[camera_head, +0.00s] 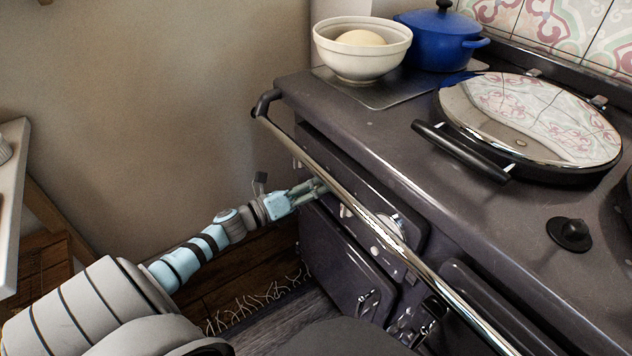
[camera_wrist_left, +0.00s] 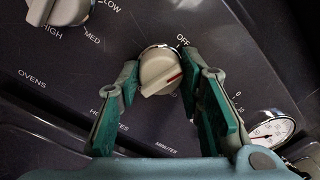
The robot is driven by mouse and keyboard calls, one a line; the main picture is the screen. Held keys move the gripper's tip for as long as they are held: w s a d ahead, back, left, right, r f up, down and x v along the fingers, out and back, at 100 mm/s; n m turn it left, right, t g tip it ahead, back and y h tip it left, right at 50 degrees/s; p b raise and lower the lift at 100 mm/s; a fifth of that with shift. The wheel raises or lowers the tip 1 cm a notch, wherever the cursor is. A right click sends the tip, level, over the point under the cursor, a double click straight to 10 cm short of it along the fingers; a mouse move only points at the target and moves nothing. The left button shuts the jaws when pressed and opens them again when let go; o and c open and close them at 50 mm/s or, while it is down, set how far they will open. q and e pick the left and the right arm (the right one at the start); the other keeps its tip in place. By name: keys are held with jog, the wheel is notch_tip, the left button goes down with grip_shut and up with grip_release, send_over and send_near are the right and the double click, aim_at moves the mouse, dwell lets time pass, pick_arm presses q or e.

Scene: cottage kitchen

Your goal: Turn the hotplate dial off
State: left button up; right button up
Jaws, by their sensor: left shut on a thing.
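The hotplate dial (camera_wrist_left: 160,72) is a pale round knob with a raised grip and a red mark. It sits on the dark control panel in the left wrist view. The red mark points to the right, below the OFF label at the dial's upper right. My left gripper (camera_head: 318,187) reaches under the stove's front rail to the panel. Its two teal-padded fingers stand on either side of the dial, shut on it. The label below left of the dial is partly hidden by a finger. In the head view the dial is hard to make out behind the gripper and rail. My right gripper is not in view.
A long metal rail (camera_head: 365,219) crosses the stove front above my left gripper. Another dial (camera_wrist_left: 60,8) and a round gauge (camera_wrist_left: 270,130) are on the panel. A cream bowl (camera_head: 358,60), a blue pot (camera_head: 440,42) and a hotplate lid (camera_head: 540,120) are on top.

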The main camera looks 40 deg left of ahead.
pick_arm(q)
jog(key=shift+n, duration=1)
jog(key=shift+n+p, duration=0.35)
jog(key=shift+n, duration=0.05)
jog(key=shift+f+n, duration=0.1)
jog(key=shift+n, duration=0.2)
jog(key=o, duration=1.2)
jog(key=shift+c, duration=0.2)
jog(key=v, duration=1.2)
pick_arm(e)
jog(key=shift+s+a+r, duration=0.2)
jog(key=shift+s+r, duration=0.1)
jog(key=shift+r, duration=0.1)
pick_arm(q)
jog(key=shift+d+f, duration=0.1)
